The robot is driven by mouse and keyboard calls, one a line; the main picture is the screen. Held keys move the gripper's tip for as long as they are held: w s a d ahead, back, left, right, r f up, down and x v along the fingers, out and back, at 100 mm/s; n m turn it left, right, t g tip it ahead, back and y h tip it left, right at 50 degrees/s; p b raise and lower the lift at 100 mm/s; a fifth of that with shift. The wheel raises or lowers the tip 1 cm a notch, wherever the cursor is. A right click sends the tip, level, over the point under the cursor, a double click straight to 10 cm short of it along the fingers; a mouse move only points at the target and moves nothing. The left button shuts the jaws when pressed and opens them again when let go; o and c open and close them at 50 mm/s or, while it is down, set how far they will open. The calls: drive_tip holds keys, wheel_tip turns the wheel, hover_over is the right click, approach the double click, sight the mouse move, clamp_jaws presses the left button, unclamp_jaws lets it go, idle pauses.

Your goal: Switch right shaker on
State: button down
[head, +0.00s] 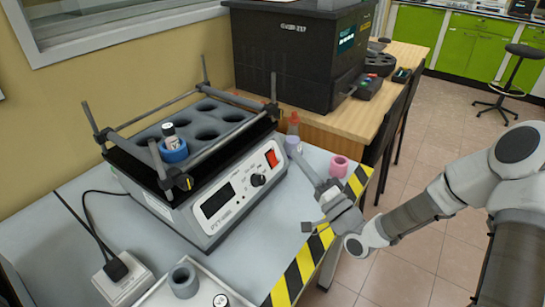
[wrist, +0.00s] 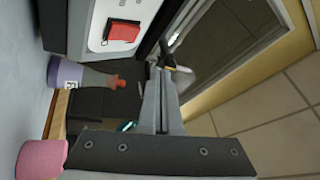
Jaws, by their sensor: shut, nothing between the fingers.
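One shaker (head: 215,195) shows in the head view, on the grey bench, with a black top tray. Its white front panel has a dark display (head: 217,201), a black knob (head: 257,180) and a red switch (head: 271,158) at the right end. The red switch (wrist: 124,32) also shows in the wrist view, up and left of the fingertips. My gripper (head: 298,158) is shut and empty, its long grey fingers pointing at the area just right of the panel. Its shut fingers (wrist: 162,85) stand apart from the switch in the wrist view. The switch's on or off position cannot be told.
A red-capped bottle (head: 293,122) stands close beside the fingertips, right of the shaker. A pink ring (head: 339,166) stands near the striped bench edge. A blue holder with a vial (head: 172,148) sits on the tray. A big black device (head: 290,55) stands behind.

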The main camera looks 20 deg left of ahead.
sight(273, 159)
drive_tip(key=shift+w+a+f+b, duration=0.25)
drive_tip(key=shift+a, duration=0.45)
drive_tip(key=shift+w+a+f+b, duration=0.2)
drive_tip(key=shift+w+a+f, duration=0.1)
drive_tip(key=shift+a, duration=0.35)
drive_tip(key=shift+w+a+f+b, duration=0.2)
drive_tip(key=shift+a+f+b, duration=0.05)
drive_tip(key=shift+a, duration=0.45)
drive_tip(key=shift+a+f, duration=0.1)
idle(0.4)
drive_tip(key=shift+w+a+b, duration=0.1)
drive_tip(key=shift+a+b, duration=0.15)
drive_tip(key=shift+b, duration=0.05)
